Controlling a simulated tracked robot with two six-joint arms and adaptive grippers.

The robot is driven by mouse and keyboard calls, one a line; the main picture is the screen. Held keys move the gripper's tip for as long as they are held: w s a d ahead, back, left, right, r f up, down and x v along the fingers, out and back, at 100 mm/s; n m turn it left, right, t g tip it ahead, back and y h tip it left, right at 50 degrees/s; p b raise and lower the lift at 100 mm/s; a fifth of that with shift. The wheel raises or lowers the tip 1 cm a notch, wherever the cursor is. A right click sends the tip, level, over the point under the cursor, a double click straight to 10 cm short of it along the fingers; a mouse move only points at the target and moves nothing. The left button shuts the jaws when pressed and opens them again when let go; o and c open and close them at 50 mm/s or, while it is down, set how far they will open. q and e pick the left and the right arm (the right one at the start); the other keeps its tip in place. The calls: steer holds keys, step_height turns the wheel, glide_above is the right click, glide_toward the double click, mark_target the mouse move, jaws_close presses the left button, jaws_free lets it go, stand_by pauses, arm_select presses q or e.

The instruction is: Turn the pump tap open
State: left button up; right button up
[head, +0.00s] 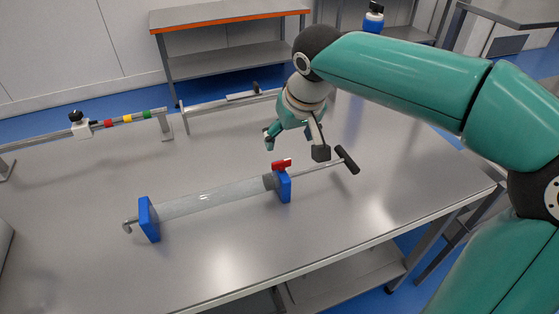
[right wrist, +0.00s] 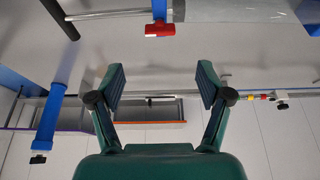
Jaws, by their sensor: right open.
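The pump lies on the grey table, with a clear barrel (head: 212,199) between two blue end blocks and a black T-handle (head: 347,159) on a rod at its right. The red tap (head: 281,164) sits on top of the right blue block; it also shows in the right wrist view (right wrist: 160,30), ahead of the fingers. My right gripper (head: 295,148) is open and empty, above and just behind the tap, apart from it. In the right wrist view its fingers (right wrist: 162,78) are spread wide with nothing between them. My left gripper is not in view.
A rail with coloured blocks (head: 126,119) and a white slider with a black knob (head: 78,124) stands at the back left of the table (head: 230,262). A second grey rail (head: 220,102) lies behind the pump. The table's front is clear.

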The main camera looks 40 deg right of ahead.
mark_target(281, 161)
steer(key=x, duration=1.2)
steer(key=shift+w+f+p, duration=0.1)
steer(key=shift+f+p, duration=0.05)
steer(key=shift+p, duration=0.15)
steer(key=c, duration=1.2)
steer(key=shift+o, duration=0.2)
